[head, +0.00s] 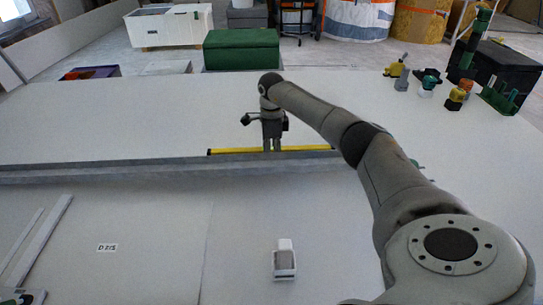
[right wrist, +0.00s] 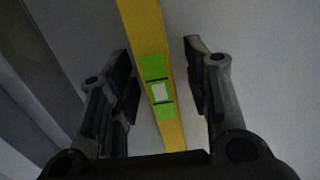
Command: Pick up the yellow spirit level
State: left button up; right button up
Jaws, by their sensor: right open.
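The yellow spirit level (head: 225,151) lies lengthwise left to right just behind the grey rail in the head view. My right gripper (head: 272,150) points down at the middle of it and hides a short part of it. In the right wrist view the level (right wrist: 147,35) runs between the two open fingers of my right gripper (right wrist: 158,80), with its green vial (right wrist: 158,92) in the gap. Space shows between the level and the right finger; the left finger is closer to it.
A long grey rail (head: 120,172) crosses the white panel in front of the level. A small white block-like item (head: 284,262) lies nearer. Tools and a black case (head: 500,72) stand at the back right. A green box (head: 241,50) stands behind the panel.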

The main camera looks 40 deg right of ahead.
grip_shut()
dwell(0.3)
jog(key=shift+r, duration=0.15)
